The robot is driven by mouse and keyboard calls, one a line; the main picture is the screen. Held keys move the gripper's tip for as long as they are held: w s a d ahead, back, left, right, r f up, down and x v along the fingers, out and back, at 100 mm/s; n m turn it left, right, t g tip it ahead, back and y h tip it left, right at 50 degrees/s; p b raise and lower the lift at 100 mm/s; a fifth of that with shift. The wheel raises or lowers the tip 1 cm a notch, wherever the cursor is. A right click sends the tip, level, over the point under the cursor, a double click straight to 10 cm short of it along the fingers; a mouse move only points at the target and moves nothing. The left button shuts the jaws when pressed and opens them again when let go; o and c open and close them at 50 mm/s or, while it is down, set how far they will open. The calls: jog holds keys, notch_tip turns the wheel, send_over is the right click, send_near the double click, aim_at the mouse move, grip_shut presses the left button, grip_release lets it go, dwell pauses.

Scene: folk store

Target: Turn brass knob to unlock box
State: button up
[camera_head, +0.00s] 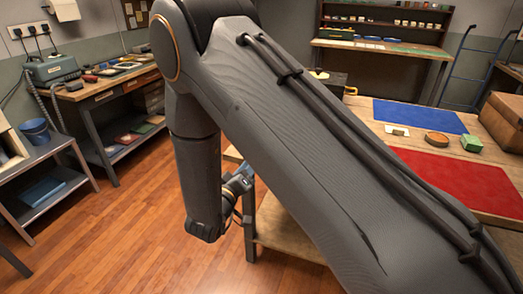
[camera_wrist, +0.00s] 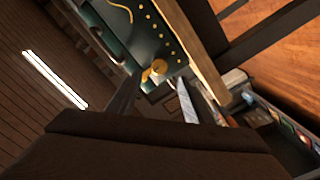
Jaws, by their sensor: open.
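In the wrist view a dark green box (camera_wrist: 117,22) with a row of brass studs and a curved brass line fills the top middle. A round brass knob (camera_wrist: 159,67) stands out from its lower part. My gripper (camera_wrist: 155,92) is open, with its fingers pointing up toward the box and the knob showing beyond and between them. I see no contact, and the exact gap cannot be told. In the head view a dark box (camera_head: 334,79) with yellowish edges is partly hidden behind my arm on the table; my fingers are not visible there.
The table holds a blue mat (camera_head: 419,115), a red mat (camera_head: 455,180), a round brown tin (camera_head: 437,139), a green box (camera_head: 471,143) and a brown box (camera_head: 505,119). A grey shelf unit (camera_head: 45,175) stands at left. The wooden floor (camera_head: 135,235) between is clear.

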jog(key=p+x, duration=0.1)
jog(key=x, duration=0.6)
jog(key=shift+w, duration=0.25)
jog(key=shift+d, duration=0.1)
jog(key=c, duration=1.1)
